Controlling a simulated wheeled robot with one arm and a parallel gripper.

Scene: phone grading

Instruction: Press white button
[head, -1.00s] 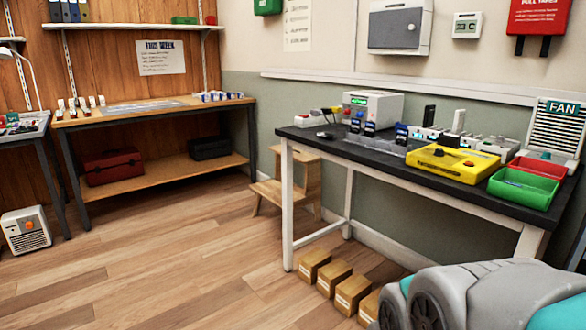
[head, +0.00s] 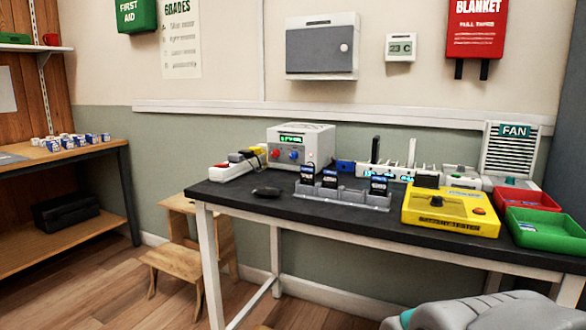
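No white button can be made out clearly at this size. The black-topped workbench (head: 340,217) carries several devices. A white power supply box (head: 301,145) with a lit green display, a blue knob and a red knob stands at its back left. A yellow box (head: 451,208) with a dark top piece and an orange-red button (head: 479,210) sits at the right. A white fan unit (head: 511,150) marked FAN stands behind, with a small green spot on its base. My gripper is not in view; a grey and teal part of my own body shows at the lower right.
A grey rack (head: 342,198) holds several dark phones. A red tray (head: 527,199) and a green tray (head: 548,229) sit at the right end. A wooden step stool (head: 180,259) stands left of the workbench. Floor shows at the lower left.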

